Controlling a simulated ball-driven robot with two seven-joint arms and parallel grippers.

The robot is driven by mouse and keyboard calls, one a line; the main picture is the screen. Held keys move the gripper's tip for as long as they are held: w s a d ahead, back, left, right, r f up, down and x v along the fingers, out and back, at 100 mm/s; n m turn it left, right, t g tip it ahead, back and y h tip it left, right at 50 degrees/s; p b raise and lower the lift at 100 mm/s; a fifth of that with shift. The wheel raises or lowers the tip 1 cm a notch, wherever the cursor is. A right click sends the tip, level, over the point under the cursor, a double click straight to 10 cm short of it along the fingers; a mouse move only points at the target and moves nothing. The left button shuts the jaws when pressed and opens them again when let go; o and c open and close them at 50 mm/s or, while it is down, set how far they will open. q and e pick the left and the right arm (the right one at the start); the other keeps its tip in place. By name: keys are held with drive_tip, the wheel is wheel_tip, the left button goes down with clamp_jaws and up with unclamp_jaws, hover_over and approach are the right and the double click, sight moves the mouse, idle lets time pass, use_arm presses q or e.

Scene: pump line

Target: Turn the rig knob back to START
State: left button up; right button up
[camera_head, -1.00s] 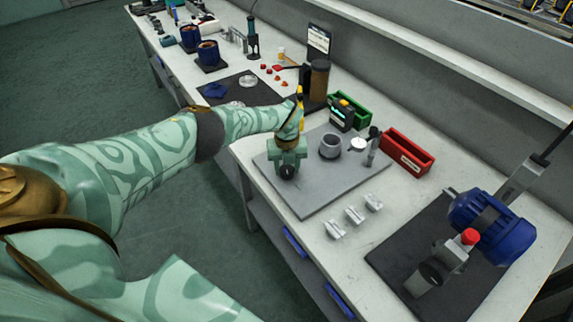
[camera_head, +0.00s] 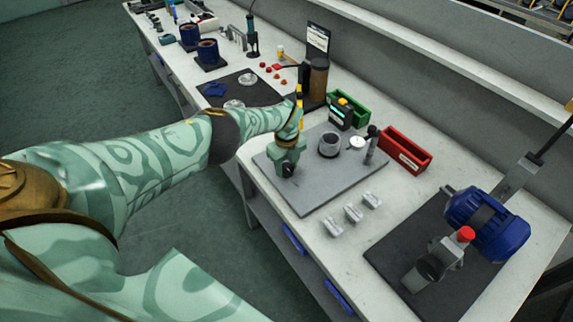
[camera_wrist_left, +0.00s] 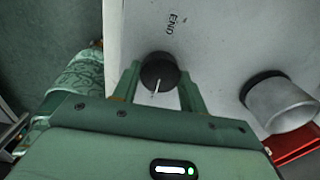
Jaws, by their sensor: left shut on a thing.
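The rig knob (camera_wrist_left: 159,72) is a dark round knob with a white pointer line that points down and slightly left in the left wrist view. The printed word END (camera_wrist_left: 172,22) is on the grey plate above it; no START label shows. My left gripper (camera_wrist_left: 157,84) has a finger on each side of the knob and is shut on it. In the head view the left gripper (camera_head: 287,167) is at the left part of the grey rig plate (camera_head: 305,200), and it mostly hides the knob. My right gripper is not in view.
A grey cup-shaped fitting (camera_head: 329,145) stands right of the gripper on the plate. Small white blocks (camera_head: 353,212) lie in front; a blue motor pump (camera_head: 487,222) is at right.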

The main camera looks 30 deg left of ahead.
sight(287, 167)
use_arm(q)
drive_tip(key=shift+w+r, duration=0.1)
drive_tip(key=o, duration=1)
drive_tip(key=shift+c, duration=0.2)
wheel_tip(287, 167, up, 16)
drive_tip(key=p, duration=0.9)
